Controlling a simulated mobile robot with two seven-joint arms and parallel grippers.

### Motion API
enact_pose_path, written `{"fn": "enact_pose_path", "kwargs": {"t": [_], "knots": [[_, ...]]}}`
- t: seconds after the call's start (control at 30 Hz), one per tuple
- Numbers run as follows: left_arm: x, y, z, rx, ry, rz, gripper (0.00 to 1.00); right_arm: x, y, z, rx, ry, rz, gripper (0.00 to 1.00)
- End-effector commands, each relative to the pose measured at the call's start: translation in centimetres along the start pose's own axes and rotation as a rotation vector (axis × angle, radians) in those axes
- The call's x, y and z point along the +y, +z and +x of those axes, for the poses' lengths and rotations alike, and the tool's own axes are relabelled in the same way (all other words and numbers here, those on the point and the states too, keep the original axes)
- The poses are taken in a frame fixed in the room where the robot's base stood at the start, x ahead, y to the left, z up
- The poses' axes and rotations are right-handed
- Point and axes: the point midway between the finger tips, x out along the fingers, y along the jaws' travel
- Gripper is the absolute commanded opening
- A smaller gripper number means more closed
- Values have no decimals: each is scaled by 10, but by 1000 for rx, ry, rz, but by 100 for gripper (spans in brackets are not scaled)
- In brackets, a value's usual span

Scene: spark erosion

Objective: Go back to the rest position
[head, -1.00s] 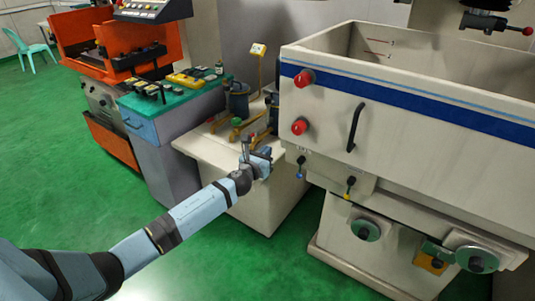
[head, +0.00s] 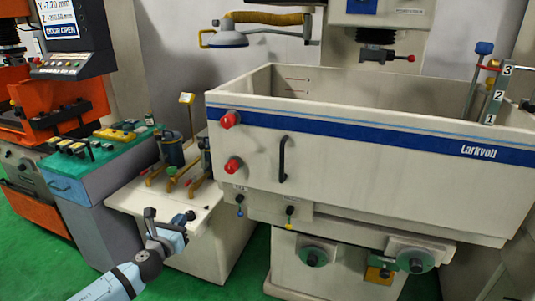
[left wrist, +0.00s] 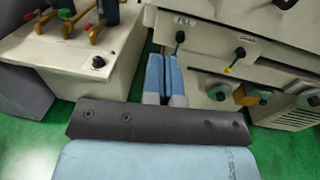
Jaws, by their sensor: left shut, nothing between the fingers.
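My left gripper (head: 170,217) is at the lower left of the head view, in front of the white cabinet beside the big machine. It is shut and empty. In the left wrist view its two blue fingers (left wrist: 165,78) lie together, pointing at the gap between the white cabinet and the machine. The blue-grey left arm (head: 112,287) comes in from the lower left. My right gripper does not show in either view.
The white machine tank (head: 370,135) with red knobs and a black handle fills the right. The white cabinet (head: 135,200) carries clamps and a dark pot. A grey cabinet with a green top (head: 95,155) and an orange machine (head: 90,100) stand left. Green floor (head: 25,255) is free in front.

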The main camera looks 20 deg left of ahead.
Motion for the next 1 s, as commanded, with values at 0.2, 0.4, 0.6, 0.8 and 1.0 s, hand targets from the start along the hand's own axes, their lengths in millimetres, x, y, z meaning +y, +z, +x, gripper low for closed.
{"fn": "enact_pose_path", "kwargs": {"t": [0.2,0.4,0.6,0.8,1.0], "knots": [[-29,-42,-31,95,-3,-330,0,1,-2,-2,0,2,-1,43],[-101,-125,-127,334,126,-1255,0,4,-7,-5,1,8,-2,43],[-169,-172,-236,480,481,-2237,0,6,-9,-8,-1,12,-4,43],[-202,-181,-296,459,798,-2797,0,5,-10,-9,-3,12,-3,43],[-208,-182,-308,437,879,-2919,0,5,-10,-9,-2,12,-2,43]]}}
